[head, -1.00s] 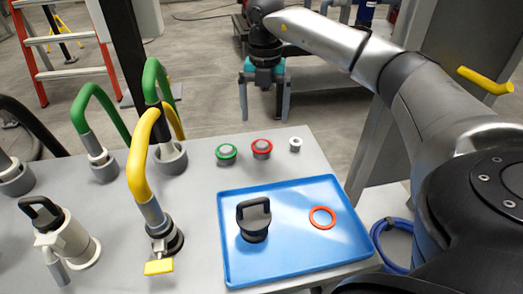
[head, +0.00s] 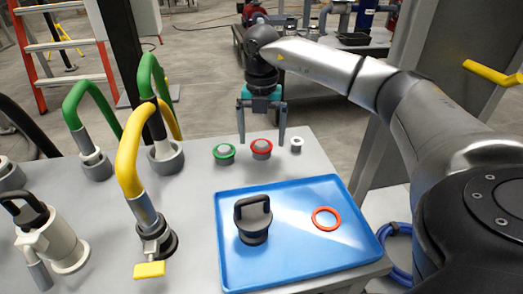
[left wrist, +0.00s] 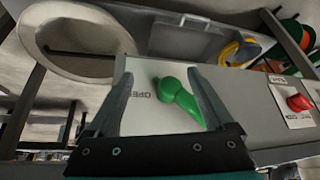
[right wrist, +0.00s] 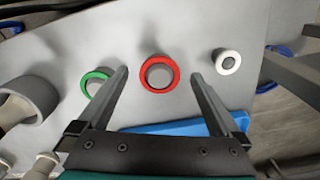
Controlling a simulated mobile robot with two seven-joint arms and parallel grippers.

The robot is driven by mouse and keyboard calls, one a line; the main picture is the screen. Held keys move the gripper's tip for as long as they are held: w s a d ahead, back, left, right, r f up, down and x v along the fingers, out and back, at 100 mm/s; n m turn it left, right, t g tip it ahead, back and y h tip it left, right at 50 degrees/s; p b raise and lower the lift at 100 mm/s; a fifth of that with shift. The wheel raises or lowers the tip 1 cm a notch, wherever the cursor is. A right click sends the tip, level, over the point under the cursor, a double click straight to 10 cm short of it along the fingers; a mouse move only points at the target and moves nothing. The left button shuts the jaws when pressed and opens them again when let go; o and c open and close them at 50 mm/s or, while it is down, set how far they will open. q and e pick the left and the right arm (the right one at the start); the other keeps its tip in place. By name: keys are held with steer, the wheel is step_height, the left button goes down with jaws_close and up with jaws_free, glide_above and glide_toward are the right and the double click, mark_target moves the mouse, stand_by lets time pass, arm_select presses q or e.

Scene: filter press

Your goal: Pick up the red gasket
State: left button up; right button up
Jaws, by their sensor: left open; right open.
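The red gasket (head: 326,218) is a thin red ring lying flat in the right part of the blue tray (head: 232,276), in the head view. My right gripper (head: 262,140) is open and empty, pointing down over the table's far edge, behind the tray and apart from the gasket. In the right wrist view its fingers (right wrist: 160,85) spread toward a red-ringed button (right wrist: 159,73); the gasket is not visible there. My left gripper (left wrist: 155,85) shows only in the left wrist view, open, with a green handle (left wrist: 178,97) on a panel marked OPEN between its fingers.
A dark-handled plug (head: 253,220) stands in the tray, left of the gasket. Green-ringed (head: 224,153) and white (head: 296,144) buttons flank the red one behind the tray. A yellow hose fitting (head: 133,165) rises left of the tray. The tray's right half is otherwise clear.

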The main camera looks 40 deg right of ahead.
steer(key=shift+f, duration=0.2)
steer(key=shift+f, duration=0.25)
stand_by(0.6)
steer(key=c, duration=0.9)
